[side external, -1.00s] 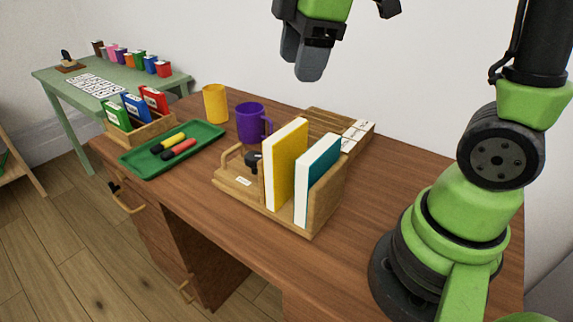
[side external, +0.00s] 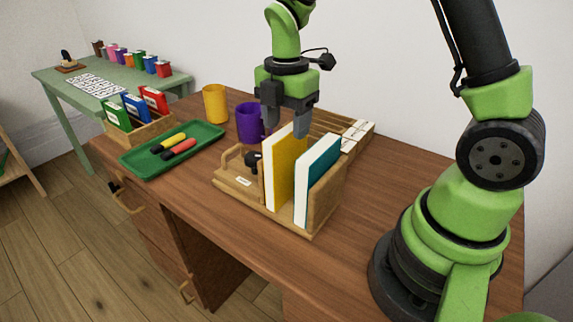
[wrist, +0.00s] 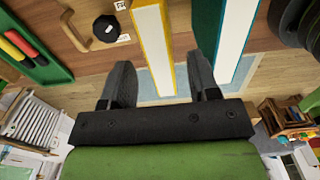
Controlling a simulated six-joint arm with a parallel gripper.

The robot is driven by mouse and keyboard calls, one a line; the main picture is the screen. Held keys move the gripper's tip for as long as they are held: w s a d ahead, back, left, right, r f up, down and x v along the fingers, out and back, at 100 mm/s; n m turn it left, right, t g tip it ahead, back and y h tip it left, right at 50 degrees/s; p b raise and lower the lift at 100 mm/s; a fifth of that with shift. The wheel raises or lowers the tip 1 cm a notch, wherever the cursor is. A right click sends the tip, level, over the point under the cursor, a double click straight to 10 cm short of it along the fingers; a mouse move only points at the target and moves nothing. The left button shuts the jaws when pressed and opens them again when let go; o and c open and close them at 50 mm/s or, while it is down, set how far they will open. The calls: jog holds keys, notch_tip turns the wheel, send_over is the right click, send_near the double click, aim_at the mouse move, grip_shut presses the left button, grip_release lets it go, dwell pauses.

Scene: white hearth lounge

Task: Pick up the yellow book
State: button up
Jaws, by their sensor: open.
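The yellow book (side external: 284,175) stands upright in a wooden desk organizer (side external: 325,207), beside a teal book (side external: 320,165). My gripper (side external: 286,125) points down at the far top end of the yellow book, with its fingers apart and nothing held. In the wrist view, the yellow book (wrist: 154,45) lies between the two fingers of my gripper (wrist: 162,72) across its thickness. The teal book (wrist: 236,45) is just right of the right finger. I cannot tell whether the fingertips reach below the book's top edge.
A purple mug (side external: 249,122) stands close behind the organizer, left of my gripper. A yellow cup (side external: 215,103) and a green tray (side external: 207,133) with markers are farther left. A wooden rack with white cards (side external: 357,134) stands behind.

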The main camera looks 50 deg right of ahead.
aim_at(287, 166)
notch_tip(287, 166, down, 2)
jog(key=shift+f, duration=0.2)
grip_shut()
jog(key=shift+r, duration=0.1)
